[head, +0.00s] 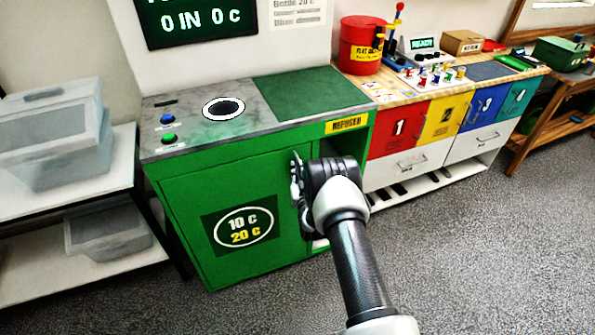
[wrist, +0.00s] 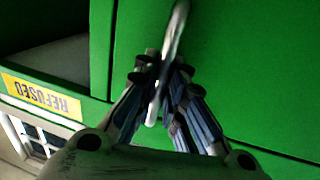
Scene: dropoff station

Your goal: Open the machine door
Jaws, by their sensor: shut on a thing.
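The green machine (head: 340,133) stands at the centre of the head view. Its green door (head: 190,195) bears a "10 c 20 c" sign. My gripper (head: 300,180) is at the door's right side, its fingers partly hidden by my own wrist. In the wrist view the door (wrist: 240,60) fills the right side. A metal bar handle (wrist: 178,35) runs down between the fingers of my gripper (wrist: 163,85), which is shut on it. I cannot tell whether the door stands slightly ajar.
A "REFUSED" label (head: 346,124) marks the machine's top right, above an open compartment. A white cabinet with coloured fronts (head: 395,140) adjoins on the right. A shelf with clear bins (head: 60,140) stands at the left. The grey floor in front is clear.

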